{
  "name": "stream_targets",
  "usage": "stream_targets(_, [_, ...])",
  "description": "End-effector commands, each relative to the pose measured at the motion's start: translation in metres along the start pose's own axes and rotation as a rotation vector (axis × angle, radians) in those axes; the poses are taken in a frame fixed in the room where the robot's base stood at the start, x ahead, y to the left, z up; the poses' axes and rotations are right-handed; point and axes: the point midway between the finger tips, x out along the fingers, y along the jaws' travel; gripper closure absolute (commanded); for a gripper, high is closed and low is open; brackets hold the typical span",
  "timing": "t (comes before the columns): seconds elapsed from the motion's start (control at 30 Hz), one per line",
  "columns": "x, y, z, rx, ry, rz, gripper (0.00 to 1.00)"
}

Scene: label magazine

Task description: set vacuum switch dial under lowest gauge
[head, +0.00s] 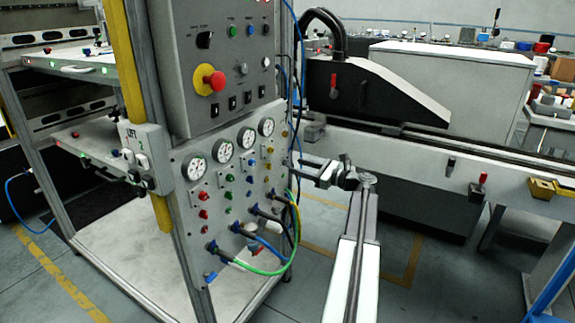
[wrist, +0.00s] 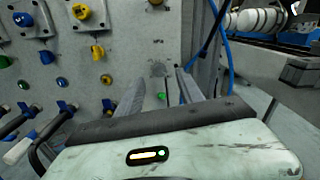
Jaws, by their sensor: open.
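The grey panel (head: 225,225) carries a row of white round gauges (head: 222,150). Their needles are too small to compare. Under each gauge is a coloured knob: red (head: 203,195), green (head: 228,180), blue (head: 249,163) and yellow (head: 268,150), with a same-coloured button below. In the wrist view a blue knob (wrist: 80,12) and a yellow knob (wrist: 97,50) show at upper left; the gauges are out of that view. My gripper (head: 303,169) is open and empty, beside the panel's right edge.
Blue, green and yellow hoses (head: 270,250) loop from fittings low on the panel. A control box with a red stop button (head: 214,81) is above the gauges. A white pendant (head: 146,155) hangs at left. A conveyor rail (head: 420,150) runs behind my arm.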

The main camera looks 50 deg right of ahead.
Motion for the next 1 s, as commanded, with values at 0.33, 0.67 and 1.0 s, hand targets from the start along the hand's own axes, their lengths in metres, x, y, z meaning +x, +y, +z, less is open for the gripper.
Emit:
stream_targets(0.33, [0.046, 0.000, 0.000, 0.000, 0.000, 0.001, 0.56])
stream_targets(0.67, [0.047, 0.001, 0.000, 0.000, 0.000, 0.001, 0.81])
stream_targets(1.0, [0.046, 0.003, 0.000, -0.012, 0.000, 0.005, 1.00])
